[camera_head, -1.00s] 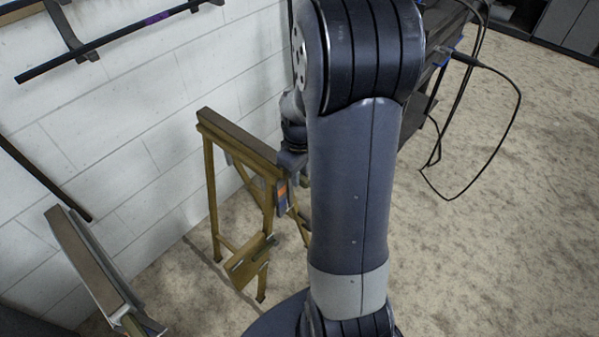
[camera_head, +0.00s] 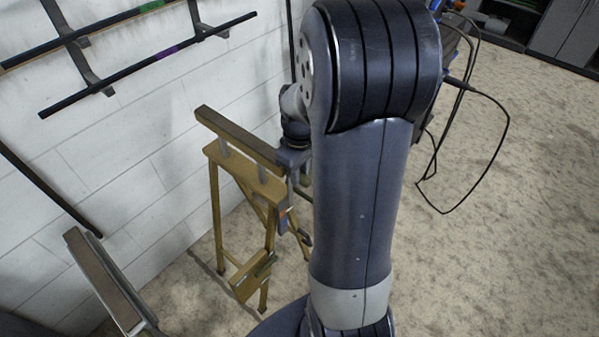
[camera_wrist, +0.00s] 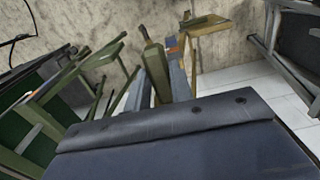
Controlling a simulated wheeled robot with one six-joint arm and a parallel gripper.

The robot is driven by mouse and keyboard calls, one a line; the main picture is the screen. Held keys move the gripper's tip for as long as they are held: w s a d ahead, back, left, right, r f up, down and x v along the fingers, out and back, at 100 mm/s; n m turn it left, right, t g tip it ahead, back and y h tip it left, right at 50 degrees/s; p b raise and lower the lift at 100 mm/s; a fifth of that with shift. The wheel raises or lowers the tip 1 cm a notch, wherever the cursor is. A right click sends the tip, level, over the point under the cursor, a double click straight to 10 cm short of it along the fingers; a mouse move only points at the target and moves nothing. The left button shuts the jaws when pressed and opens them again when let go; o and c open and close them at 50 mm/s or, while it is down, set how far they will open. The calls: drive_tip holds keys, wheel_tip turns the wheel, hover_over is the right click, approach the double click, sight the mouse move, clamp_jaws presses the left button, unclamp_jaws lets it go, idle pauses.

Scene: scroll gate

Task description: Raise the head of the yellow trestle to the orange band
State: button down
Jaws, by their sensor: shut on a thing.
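The yellow trestle (camera_head: 215,205) stands by the white wall in the head view. Its dark-topped head (camera_head: 237,134) is apart from the frame's top rail, with pale posts showing in the gap. My gripper (camera_head: 292,160) is at the head's near right end, shut on it; my arm partly hides the grip. A small orange band (camera_head: 283,216) shows on a grey-blue upright strip at the near end, below the gripper. In the wrist view an orange patch (camera_wrist: 172,42) shows beside yellow trestle parts (camera_wrist: 210,28).
Dark bars on wall brackets (camera_head: 150,62) are at upper left. Another trestle-like stand (camera_head: 105,280) is at lower left. Black cables (camera_head: 500,120) hang at right. Open carpeted floor (camera_head: 500,240) lies to the right.

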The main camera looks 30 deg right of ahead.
drive_tip(key=shift+w+r, duration=0.15)
drive_tip(key=c, duration=1.2)
unclamp_jaws()
drive_tip(key=shift+c, duration=0.2)
wheel_tip(320, 180, up, 11)
drive_tip(key=shift+f, duration=0.2)
drive_tip(key=shift+f, duration=0.15)
wheel_tip(320, 180, down, 13)
drive_tip(key=shift+r+b, duration=0.15)
drive_tip(key=shift+b, duration=0.7)
drive_tip(key=shift+f+b, duration=0.65)
drive_tip(key=shift+f, duration=0.3)
